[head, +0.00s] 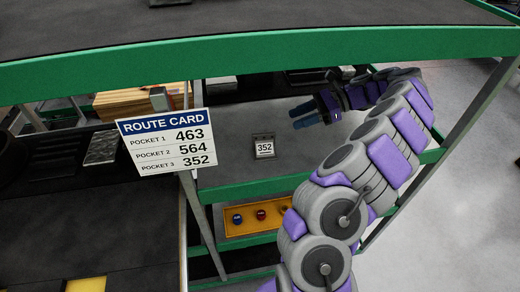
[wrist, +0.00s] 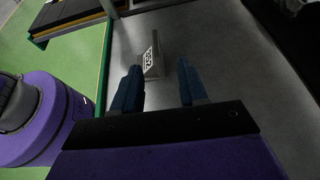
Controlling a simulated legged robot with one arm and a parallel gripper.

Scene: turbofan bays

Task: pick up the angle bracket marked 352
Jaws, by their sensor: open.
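The angle bracket marked 352 (head: 264,146) stands on the grey middle shelf (head: 225,165) of a green-framed rack, its white label facing the head camera. In the wrist view the bracket (wrist: 151,60) is ahead of the fingertips, nearer the left finger, with its number on the left side. My gripper (head: 306,114) is open, with blue fingers, to the right of the bracket in the head view. I cannot tell whether the left fingertip touches the bracket.
A route card (head: 164,142) lists 463, 564 and 352 for pockets 1 to 3. The green upper beam (head: 260,52) crosses above the shelf. A yellow tray (head: 240,222) with coloured knobs lies below. The shelf around the bracket is clear.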

